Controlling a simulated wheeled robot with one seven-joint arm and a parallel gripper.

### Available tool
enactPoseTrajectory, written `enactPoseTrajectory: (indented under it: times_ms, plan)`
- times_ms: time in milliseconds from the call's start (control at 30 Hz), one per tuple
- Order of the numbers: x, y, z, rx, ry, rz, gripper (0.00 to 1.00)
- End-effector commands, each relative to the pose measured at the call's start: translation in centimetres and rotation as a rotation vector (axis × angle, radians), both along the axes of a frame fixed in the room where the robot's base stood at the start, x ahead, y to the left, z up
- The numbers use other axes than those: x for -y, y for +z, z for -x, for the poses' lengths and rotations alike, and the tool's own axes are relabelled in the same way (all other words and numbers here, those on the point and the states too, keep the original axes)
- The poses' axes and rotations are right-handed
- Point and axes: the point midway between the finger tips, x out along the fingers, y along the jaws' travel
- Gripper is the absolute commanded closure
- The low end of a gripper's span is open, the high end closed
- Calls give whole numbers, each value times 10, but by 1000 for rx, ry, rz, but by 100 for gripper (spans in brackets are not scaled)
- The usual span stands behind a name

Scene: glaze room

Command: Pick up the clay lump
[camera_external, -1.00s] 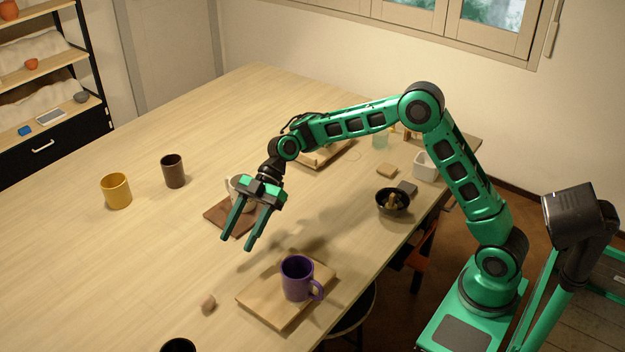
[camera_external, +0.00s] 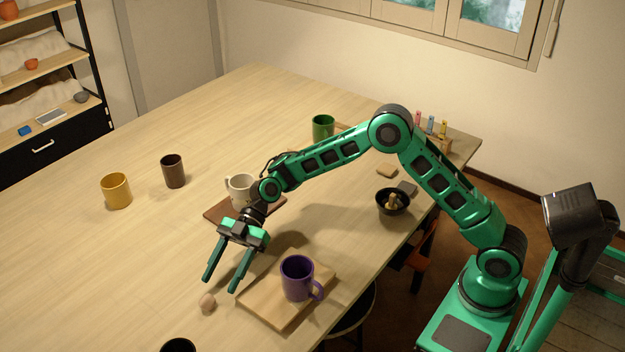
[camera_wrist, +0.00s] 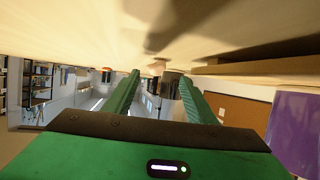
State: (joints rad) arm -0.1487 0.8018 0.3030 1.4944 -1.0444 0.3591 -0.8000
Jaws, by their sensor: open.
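The clay lump (camera_external: 207,302) is a small, rounded, pinkish-brown piece on the bare table, left of a wooden board. My gripper (camera_external: 221,284) is open and empty, its fingers angled down toward the table. The fingertips are just behind and above the lump, apart from it as far as I can tell. In the wrist view, the two green fingers of my gripper (camera_wrist: 160,76) are spread. A small brownish shape between their tips, probably the clay lump (camera_wrist: 158,66), shows against the tilted-over table.
A purple mug (camera_external: 297,279) stands on the wooden board (camera_external: 262,303), close right of my gripper. A dark mug (camera_external: 178,345) is at the bottom edge. A white mug (camera_external: 241,190) on a brown board (camera_external: 216,212) stands behind. The table left of the lump is clear.

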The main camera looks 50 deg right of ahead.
Motion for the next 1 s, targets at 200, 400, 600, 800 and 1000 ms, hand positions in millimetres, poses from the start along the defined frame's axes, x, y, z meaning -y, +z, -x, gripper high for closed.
enactPoseTrajectory:
  times_ms: [200,400,600,800,1000]
  plan:
    - [-16,-8,0,0,1,0,49]
    - [-41,-19,2,-1,1,0,49]
    - [-48,-22,3,0,-1,1,49]
    - [-48,-22,3,0,-1,1,70]
    - [-48,-21,3,0,-1,0,93]
